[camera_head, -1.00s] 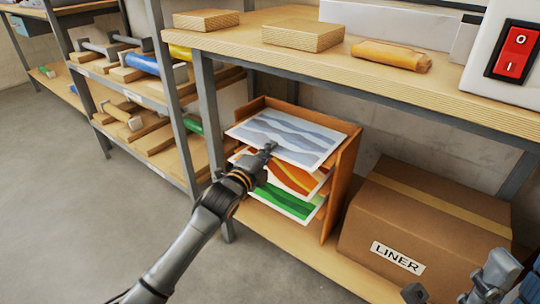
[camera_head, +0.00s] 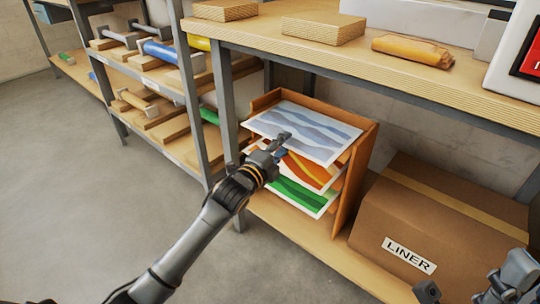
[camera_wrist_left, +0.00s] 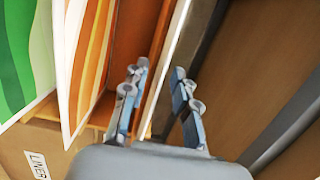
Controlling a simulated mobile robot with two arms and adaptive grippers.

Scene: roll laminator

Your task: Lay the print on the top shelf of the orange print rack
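The print (camera_head: 312,124), white-edged with blue-grey waves, lies on the top shelf of the orange print rack (camera_head: 352,186). It sits slightly tilted in the picture, its front edge reaching out toward my arm. My left gripper (camera_head: 281,146) is at this front edge, one finger over the print and one below it. In the left wrist view the fingers (camera_wrist_left: 158,92) stand apart, with the print's thin white edge (camera_wrist_left: 178,35) between and beyond them; I see no contact. My right gripper (camera_head: 465,292) shows only partly at the bottom right corner.
An orange-wave print (camera_head: 318,172) and a green print (camera_head: 302,196) lie on the lower shelves. A LINER carton (camera_head: 440,225) stands right of the rack. The bench top (camera_head: 375,75) overhangs it, and a metal leg (camera_head: 226,125) stands left. Floor at left is clear.

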